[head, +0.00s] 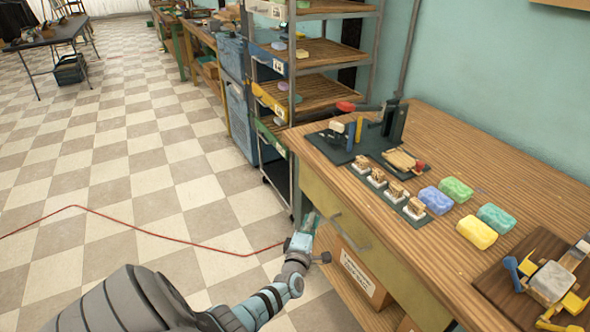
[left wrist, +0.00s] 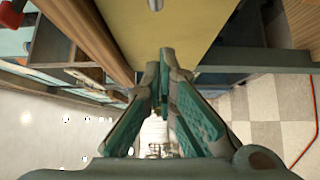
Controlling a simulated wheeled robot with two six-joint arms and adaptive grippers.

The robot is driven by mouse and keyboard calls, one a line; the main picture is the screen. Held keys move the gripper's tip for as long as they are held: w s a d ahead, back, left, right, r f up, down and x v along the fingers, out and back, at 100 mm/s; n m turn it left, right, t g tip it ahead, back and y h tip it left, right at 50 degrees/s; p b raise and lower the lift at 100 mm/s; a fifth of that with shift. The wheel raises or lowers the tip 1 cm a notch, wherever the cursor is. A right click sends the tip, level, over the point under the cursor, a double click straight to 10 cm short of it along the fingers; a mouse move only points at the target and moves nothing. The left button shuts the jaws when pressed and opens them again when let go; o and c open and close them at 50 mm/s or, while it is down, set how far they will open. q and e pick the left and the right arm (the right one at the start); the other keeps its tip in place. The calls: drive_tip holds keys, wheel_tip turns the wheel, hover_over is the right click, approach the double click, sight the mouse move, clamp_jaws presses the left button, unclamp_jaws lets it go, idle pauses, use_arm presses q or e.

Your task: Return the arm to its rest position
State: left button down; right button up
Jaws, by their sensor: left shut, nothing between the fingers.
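My left arm comes in from the bottom left of the head view. Its gripper (head: 308,222) is beside the front of the wooden workbench (head: 500,150), below the level of the bench top and near the yellow drawer front (head: 350,215). In the left wrist view the teal fingers of this gripper (left wrist: 165,62) come together at their tips with nothing held between them. My right gripper does not show in either view.
Several soap bars, such as the yellow one (head: 477,232), lie on the bench near a dark mat (head: 345,150). A shelf rack (head: 325,55) stands behind the bench. A cardboard box (head: 360,272) sits under the drawer. A red cable (head: 150,232) crosses the checkered floor, which is otherwise mostly open at left.

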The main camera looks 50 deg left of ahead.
use_arm(q)
drive_tip(key=p+v, duration=0.2)
drive_tip(key=v, duration=0.4)
drive_tip(key=s+d+f+m+g+h+p, duration=0.1)
drive_tip(key=s+d+f+m+g+h, duration=0.2)
drive_tip(key=f+m, duration=0.5)
drive_tip(key=s+d+f+m+g+h, duration=0.2)
drive_tip(key=s+d+f+m+h, duration=0.25)
drive_tip(key=d+f+m, duration=0.2)
drive_tip(key=s+d+f+m+g+p, duration=0.1)
drive_tip(key=s+f+m+g, duration=0.2)
drive_tip(key=s, duration=0.8)
drive_tip(key=s+d+f+m+g+p, duration=0.2)
drive_tip(key=s+f+m+g, duration=0.1)
drive_tip(key=s, duration=0.8)
drive_tip(key=s+d+f+m+g+p, duration=0.1)
drive_tip(key=s+f+m+g+p, duration=0.1)
drive_tip(key=s, duration=0.9)
wheel_tip(320, 180, down, 3)
drive_tip(key=shift+d+r+m+g, duration=0.2)
drive_tip(key=shift+d+m+g, duration=0.2)
drive_tip(key=shift+m+g, duration=0.5)
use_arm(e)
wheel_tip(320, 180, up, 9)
